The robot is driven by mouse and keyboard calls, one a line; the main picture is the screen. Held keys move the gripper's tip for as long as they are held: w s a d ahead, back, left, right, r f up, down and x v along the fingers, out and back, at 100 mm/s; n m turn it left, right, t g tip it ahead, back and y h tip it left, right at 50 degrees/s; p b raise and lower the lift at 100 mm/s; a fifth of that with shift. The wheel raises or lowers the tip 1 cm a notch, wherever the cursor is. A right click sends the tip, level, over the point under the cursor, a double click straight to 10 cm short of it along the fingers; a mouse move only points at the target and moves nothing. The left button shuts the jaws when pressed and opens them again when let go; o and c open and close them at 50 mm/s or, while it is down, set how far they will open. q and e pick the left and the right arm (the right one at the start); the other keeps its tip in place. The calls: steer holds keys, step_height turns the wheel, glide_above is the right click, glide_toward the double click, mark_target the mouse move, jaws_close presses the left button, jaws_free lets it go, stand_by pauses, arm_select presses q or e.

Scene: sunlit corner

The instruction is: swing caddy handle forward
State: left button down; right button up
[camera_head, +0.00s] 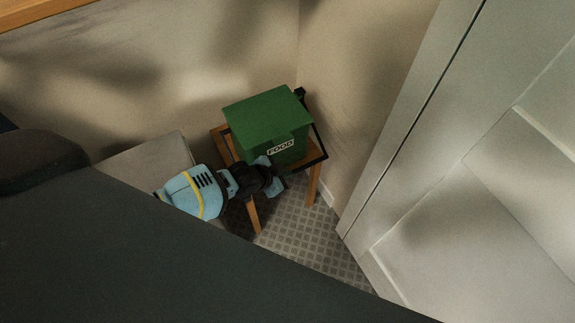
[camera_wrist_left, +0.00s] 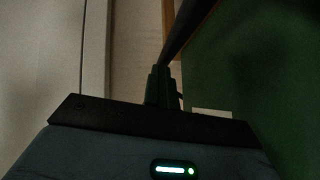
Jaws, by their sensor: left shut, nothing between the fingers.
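The green caddy (camera_head: 265,117) has a closed lid and a white FOOD label (camera_head: 281,147) on its front. It stands on a small wooden stool. Its black handle (camera_head: 318,130) shows as a bar along the caddy's right side, with its front end near my left gripper. My left gripper (camera_head: 273,178) is shut and empty, low in front of the caddy. In the left wrist view, the shut fingers (camera_wrist_left: 163,88) are beside the green caddy wall (camera_wrist_left: 265,75). A dark bar, probably the handle (camera_wrist_left: 186,28), runs up from the fingertips; contact cannot be told. My right gripper is out of view.
The wooden stool (camera_head: 313,186) stands in a corner close to the beige walls (camera_head: 345,70). A pale panelled door or cabinet (camera_head: 470,180) rises at the right. Patterned floor (camera_head: 300,235) is free in front of the stool. A dark surface fills the lower left.

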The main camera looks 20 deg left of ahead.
arm_select(q)
steer(key=shift+s+a+f, duration=0.1)
steer(key=shift+a+f, duration=0.05)
steer(key=s+a+r+p, duration=0.1)
steer(key=s+r+p, duration=0.5)
steer(key=r, duration=0.5)
steer(key=shift+s+a+p, duration=0.25)
steer(key=shift+s+p, duration=0.05)
steer(key=shift+s, duration=0.4)
